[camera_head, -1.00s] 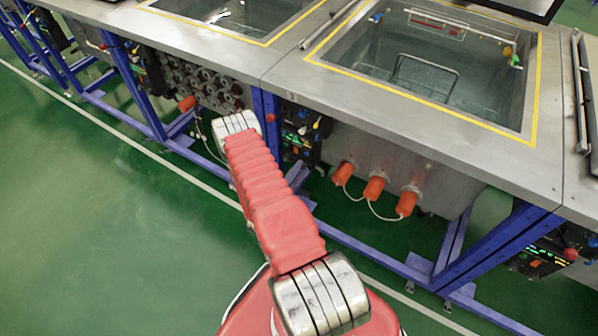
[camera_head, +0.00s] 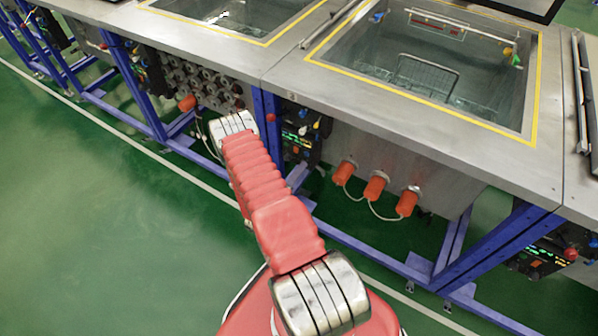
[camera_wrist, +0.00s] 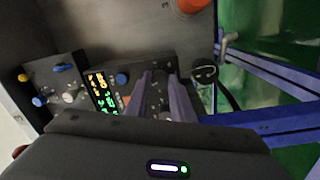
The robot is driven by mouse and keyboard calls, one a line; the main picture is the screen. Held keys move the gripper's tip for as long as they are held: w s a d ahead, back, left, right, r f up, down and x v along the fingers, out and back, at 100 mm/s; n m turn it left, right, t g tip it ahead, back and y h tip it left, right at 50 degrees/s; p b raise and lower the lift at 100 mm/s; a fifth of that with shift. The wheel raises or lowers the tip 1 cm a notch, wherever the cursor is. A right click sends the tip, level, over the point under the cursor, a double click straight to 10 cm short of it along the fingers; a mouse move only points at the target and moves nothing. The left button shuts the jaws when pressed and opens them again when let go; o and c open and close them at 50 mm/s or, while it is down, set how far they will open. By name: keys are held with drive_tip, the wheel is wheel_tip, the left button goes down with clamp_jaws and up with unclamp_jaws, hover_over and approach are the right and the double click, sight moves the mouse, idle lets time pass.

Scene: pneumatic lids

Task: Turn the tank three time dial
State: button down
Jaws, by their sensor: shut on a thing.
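A dark control panel (camera_head: 301,136) hangs under the right-hand tank in the head view, beside a blue leg. In the wrist view, the control panel (camera_wrist: 82,80) has a lit display (camera_wrist: 103,92) with yellow and green digits, a blue knob (camera_wrist: 122,78) right of it, and several more knobs at left. My gripper (camera_wrist: 160,80) is at the panel's right part, its two dark fingers shut on a dial, which they mostly hide. The head view shows my red arm reaching toward the panel, with the gripper hidden behind it.
Orange caps (camera_head: 375,188) with white hoses stick out from the tank wall right of the panel. Blue frame legs (camera_head: 267,125) stand close to the panel's left. A black cable (camera_wrist: 228,92) hangs near my gripper. Open green floor lies at left.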

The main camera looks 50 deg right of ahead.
drive_tip(key=shift+s+f+m, duration=0.15)
drive_tip(key=shift+f+m, duration=0.1)
drive_tip(key=shift+m, duration=1.05)
drive_tip(key=c, duration=1.8)
unclamp_jaws()
drive_tip(key=shift+c, duration=0.2)
drive_tip(key=o, duration=0.3)
drive_tip(key=shift+r, duration=0.1)
drive_tip(key=shift+a, duration=0.1)
drive_tip(key=a, duration=1.3)
drive_tip(key=shift+s+a+f, duration=0.25)
drive_tip(key=shift+s+a, duration=0.05)
